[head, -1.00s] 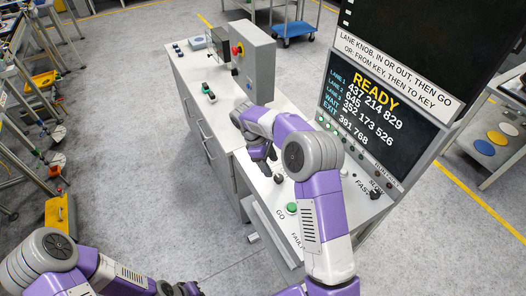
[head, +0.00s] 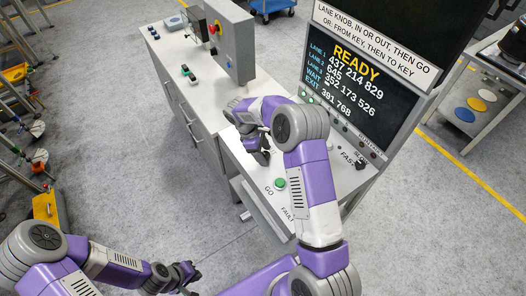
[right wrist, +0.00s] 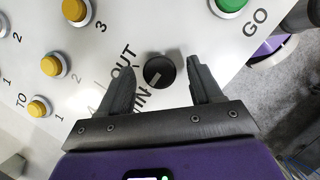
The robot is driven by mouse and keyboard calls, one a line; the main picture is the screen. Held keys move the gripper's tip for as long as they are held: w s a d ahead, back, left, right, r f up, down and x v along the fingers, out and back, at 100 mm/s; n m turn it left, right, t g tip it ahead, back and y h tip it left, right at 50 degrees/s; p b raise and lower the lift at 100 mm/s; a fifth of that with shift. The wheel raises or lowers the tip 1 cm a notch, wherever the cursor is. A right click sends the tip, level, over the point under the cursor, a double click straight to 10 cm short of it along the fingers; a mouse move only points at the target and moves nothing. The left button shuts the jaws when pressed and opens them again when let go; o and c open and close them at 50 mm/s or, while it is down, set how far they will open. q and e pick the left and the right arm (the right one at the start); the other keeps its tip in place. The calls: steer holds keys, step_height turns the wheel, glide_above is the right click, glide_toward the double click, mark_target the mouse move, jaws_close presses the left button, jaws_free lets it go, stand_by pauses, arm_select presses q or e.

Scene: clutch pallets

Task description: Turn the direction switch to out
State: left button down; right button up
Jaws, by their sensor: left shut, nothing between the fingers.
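The direction switch (right wrist: 158,72) is a round black knob on the white panel. OUT is printed to its left and IN to its lower left. A pale mark on the knob points to its lower left, toward IN. My right gripper (right wrist: 161,82) is open in the right wrist view, with its dark fingers on either side of the knob. I cannot tell whether they touch it. In the head view my right gripper (head: 262,156) is over the console top, and the arm hides the knob. My left gripper (head: 190,278) is shut and empty, low over the floor, away from the console.
A green GO button (head: 280,184) is near the console's front edge; it also shows in the right wrist view (right wrist: 230,4). Several yellow buttons (right wrist: 50,65) lie left of the knob. The screen (head: 345,85) reads READY. A grey control box (head: 231,40) stands farther back.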

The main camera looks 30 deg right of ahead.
steer(key=c, duration=1)
steer(key=shift+w, duration=0.1)
steer(key=m+y, duration=0.1)
steer(key=m, duration=0.2)
steer(key=m+g, duration=0.1)
steer(key=m, duration=0.1)
steer(key=shift+w+d+m+y, duration=0.1)
steer(key=shift+d+m+y, duration=0.1)
steer(key=shift+m+y, duration=0.2)
steer(key=m+y, duration=0.1)
steer(key=m, duration=0.2)
steer(key=m+y, duration=0.1)
steer(key=m, duration=0.2)
steer(key=shift+d+g, duration=0.2)
steer(key=shift+g, duration=0.1)
steer(key=shift+y, duration=0.3)
steer(key=o, duration=1)
